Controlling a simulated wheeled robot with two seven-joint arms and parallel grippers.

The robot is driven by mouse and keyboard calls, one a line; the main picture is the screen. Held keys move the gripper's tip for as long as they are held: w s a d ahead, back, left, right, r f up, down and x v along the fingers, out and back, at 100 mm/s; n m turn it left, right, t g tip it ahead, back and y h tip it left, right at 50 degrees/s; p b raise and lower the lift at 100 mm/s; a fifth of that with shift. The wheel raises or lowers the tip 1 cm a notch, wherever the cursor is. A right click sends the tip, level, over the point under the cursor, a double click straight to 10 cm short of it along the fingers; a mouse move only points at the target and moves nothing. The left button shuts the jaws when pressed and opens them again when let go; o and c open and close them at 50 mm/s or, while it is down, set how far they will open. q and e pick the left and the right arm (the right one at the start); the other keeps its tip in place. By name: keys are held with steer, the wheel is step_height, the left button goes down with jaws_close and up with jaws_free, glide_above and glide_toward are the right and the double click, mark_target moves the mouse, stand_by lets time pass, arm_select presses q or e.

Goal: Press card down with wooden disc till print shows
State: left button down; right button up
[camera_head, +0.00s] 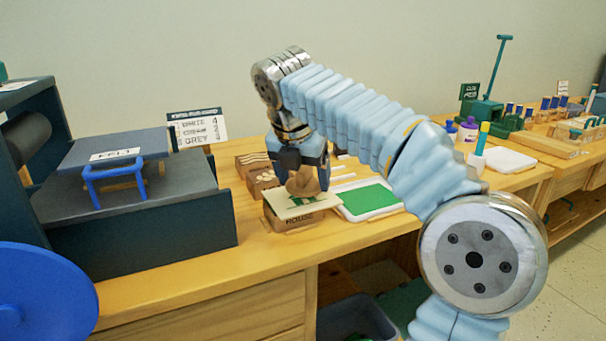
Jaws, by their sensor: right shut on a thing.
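My right gripper (303,176) points down in the middle of the view, shut on the brown wooden disc (302,187). The disc sits at the top of a pale card (323,203) and looks to be touching it. The card lies nearly flat over a brown block (300,221) marked HOUSE near the table's front edge. Green shows on the card's upper face, partly covered by the disc. The block's top is hidden under the card. My left gripper is out of view.
A white tray with a green pad (370,199) lies just right of the block. Other carved blocks (262,180) stand behind it. A dark press with a blue-handled plate (115,180) fills the left. Bottles (467,129) and a white tray (503,159) stand at the right.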

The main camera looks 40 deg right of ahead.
step_height(320, 180, up, 3)
steer(key=p, duration=0.3)
steer(key=shift+r, duration=0.15)
steer(key=shift+r+p, duration=0.4)
steer(key=shift+r, duration=0.6)
